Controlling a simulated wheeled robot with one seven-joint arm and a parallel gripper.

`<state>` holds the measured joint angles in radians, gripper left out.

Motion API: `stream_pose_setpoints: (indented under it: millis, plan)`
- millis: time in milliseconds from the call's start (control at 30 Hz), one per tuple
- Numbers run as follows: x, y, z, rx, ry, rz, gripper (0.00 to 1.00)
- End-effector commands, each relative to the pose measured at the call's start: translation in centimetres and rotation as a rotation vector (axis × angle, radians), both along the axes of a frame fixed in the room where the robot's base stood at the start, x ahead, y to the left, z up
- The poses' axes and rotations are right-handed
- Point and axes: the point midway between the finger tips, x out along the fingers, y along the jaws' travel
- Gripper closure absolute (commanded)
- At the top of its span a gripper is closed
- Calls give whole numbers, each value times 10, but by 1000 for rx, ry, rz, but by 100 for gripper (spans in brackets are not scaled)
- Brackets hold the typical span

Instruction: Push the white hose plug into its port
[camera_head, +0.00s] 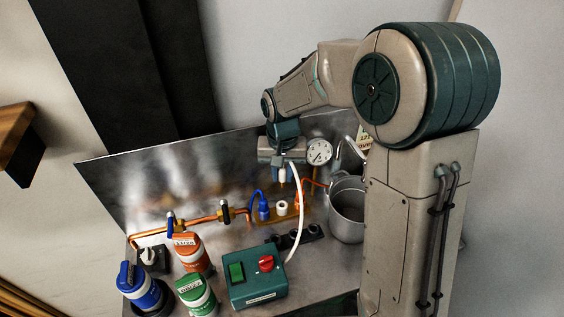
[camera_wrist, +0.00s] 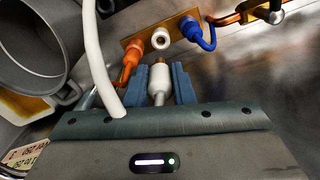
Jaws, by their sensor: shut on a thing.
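My gripper (camera_wrist: 159,88) is shut on the white hose plug (camera_wrist: 159,80), which sits between its two blue-grey fingers in the wrist view. In the head view the plug (camera_head: 282,175) hangs below my gripper (camera_head: 283,172), above the ports. The white port (camera_wrist: 160,38) is an open ring on a brass-coloured plate (camera_wrist: 135,51). It also shows in the head view (camera_head: 282,208) and is empty. The plug is apart from it. The white hose (camera_head: 294,225) curves down toward the teal control box; part of it shows in the wrist view (camera_wrist: 96,65).
A blue plug (camera_head: 263,207) and an orange plug (camera_head: 299,201) flank the white port. A metal pot (camera_head: 346,210) stands to the right. The control box (camera_head: 256,279), several labelled bottles and a copper pipe (camera_head: 196,221) stand in front and left. A gauge (camera_head: 319,151) is behind.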

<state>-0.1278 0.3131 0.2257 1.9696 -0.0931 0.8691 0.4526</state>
Motion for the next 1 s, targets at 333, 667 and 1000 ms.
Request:
stream_pose_setpoints:
  millis: [333,667,1000]
  plan:
    - [0,-1,-8,0,1,-2,100]
    - [1,-2,-32,0,0,-4,100]
    - [0,-2,-60,0,1,-4,100]
